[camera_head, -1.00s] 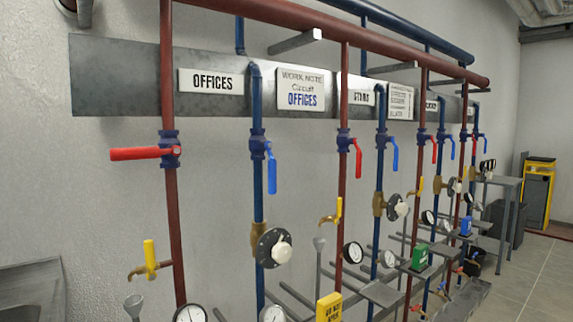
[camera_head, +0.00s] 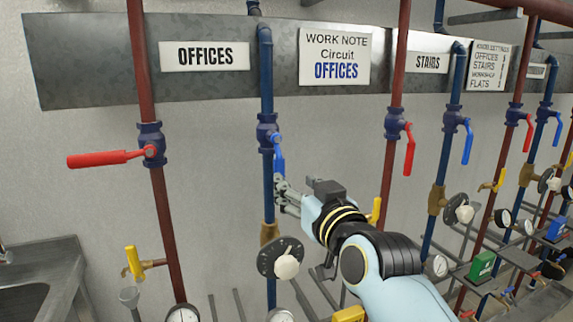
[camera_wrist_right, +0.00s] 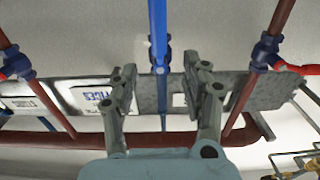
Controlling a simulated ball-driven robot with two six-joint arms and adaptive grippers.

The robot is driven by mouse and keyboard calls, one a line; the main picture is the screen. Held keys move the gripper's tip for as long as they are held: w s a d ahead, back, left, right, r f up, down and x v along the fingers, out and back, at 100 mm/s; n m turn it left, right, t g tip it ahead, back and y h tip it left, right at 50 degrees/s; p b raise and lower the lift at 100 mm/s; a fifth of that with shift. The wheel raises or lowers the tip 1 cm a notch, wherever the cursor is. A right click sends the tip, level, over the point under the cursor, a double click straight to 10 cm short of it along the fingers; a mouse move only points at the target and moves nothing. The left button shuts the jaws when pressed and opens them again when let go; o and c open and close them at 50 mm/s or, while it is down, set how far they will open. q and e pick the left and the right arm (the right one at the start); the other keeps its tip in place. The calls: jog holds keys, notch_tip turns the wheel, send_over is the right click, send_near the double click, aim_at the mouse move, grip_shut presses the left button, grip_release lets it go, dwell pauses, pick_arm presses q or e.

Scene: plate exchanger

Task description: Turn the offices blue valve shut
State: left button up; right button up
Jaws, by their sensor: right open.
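The offices blue valve (camera_head: 267,133) sits on the blue pipe right of the OFFICES sign (camera_head: 204,56). Its blue lever (camera_head: 279,153) hangs down, roughly along the pipe. My right gripper (camera_head: 284,190) is at the lever's lower end, and its fingers partly hide that end. In the right wrist view the gripper (camera_wrist_right: 164,95) is open, one finger on each side of the bright blue lever (camera_wrist_right: 158,25), with gaps on both sides. I cannot tell whether anything touches. My left gripper is not in view.
The offices red lever (camera_head: 105,159) points left, across its red pipe. A black round dial (camera_head: 281,257) is just below my gripper. The stairs red lever (camera_head: 409,155) hangs down to the right. A metal sink (camera_head: 45,285) stands at lower left.

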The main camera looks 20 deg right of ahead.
aim_at(281, 171)
jog(key=w+p, duration=0.1)
jog(key=w, duration=0.9)
jog(key=shift+w+f, duration=0.15)
jog(key=shift+f, duration=0.05)
jog(key=shift+a, duration=0.1)
grip_shut()
